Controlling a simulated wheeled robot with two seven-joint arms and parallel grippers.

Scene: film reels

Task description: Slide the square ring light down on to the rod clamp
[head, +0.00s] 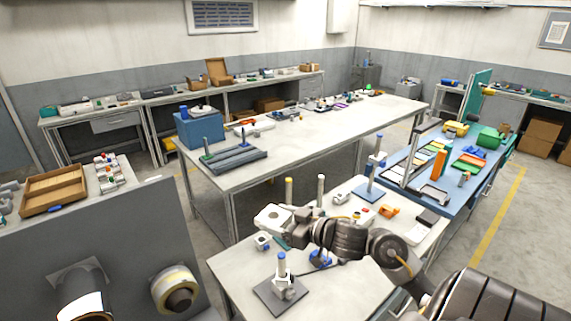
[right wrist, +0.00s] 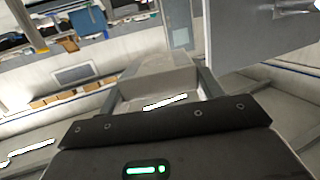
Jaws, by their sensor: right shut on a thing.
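My right gripper (head: 298,226) reaches in from the right over the near table in the head view. It is shut on a pale, squarish block, which I take to be the square ring light (head: 270,217). In the right wrist view the block (right wrist: 160,78) sits between the two fingers (right wrist: 158,92). The rod clamp (head: 285,288) is a pale fitting on an upright, blue-topped rod with a dark square base, near the table's front. The block is apart from it, farther back. Its far side is hidden. My left gripper is in neither view.
Two upright rods (head: 320,188) stand behind my right gripper. A small white-and-blue block (head: 262,242) lies left of it. Another blue-topped rod stand (head: 376,165) is farther back. A grey panel (head: 130,245) fills the lower left. The table's front left corner is bare.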

